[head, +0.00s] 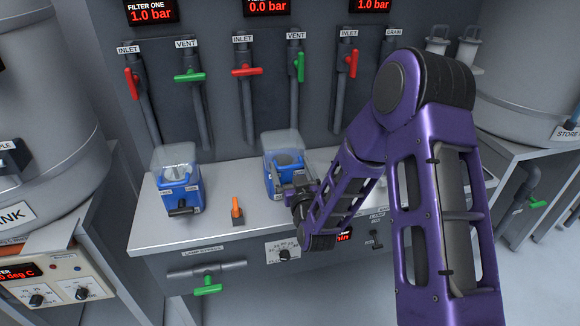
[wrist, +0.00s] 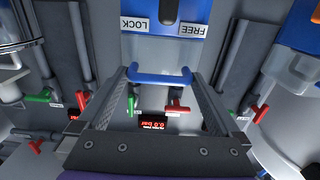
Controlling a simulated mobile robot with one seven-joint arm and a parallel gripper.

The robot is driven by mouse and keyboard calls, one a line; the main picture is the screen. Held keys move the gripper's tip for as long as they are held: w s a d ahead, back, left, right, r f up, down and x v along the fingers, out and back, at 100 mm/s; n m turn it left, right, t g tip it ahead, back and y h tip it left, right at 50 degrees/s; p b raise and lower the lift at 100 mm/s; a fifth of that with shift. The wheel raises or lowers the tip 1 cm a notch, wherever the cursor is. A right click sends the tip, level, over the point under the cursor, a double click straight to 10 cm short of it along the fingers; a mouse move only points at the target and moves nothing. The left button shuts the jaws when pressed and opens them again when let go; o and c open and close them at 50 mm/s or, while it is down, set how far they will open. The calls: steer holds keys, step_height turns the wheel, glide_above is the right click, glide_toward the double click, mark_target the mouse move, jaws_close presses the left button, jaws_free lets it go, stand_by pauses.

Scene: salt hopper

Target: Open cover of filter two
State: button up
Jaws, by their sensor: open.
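The filter two unit (head: 270,181) is a blue housing on the bench below the 0.0 bar display, with a clear cover (head: 281,142) at its top. My gripper (head: 303,190) is at its front right side and hides part of it. In the wrist view my gripper (wrist: 160,76) is open, its two fingers reaching toward a blue bar (wrist: 160,77). The bar spans between the fingertips; I cannot tell whether they touch it. Upside-down LOCK (wrist: 134,24) and FREE (wrist: 191,29) labels flank a dark latch (wrist: 168,10).
The filter one unit (head: 180,194) stands on the bench at left, with an orange lever (head: 237,210) between the units. Pipes with red and green valve handles (head: 248,71) line the wall behind. The bench (head: 150,236) is clear at its front left.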

steer(key=shift+w+a, duration=0.1)
steer(key=shift+w, duration=0.3)
jaws_close()
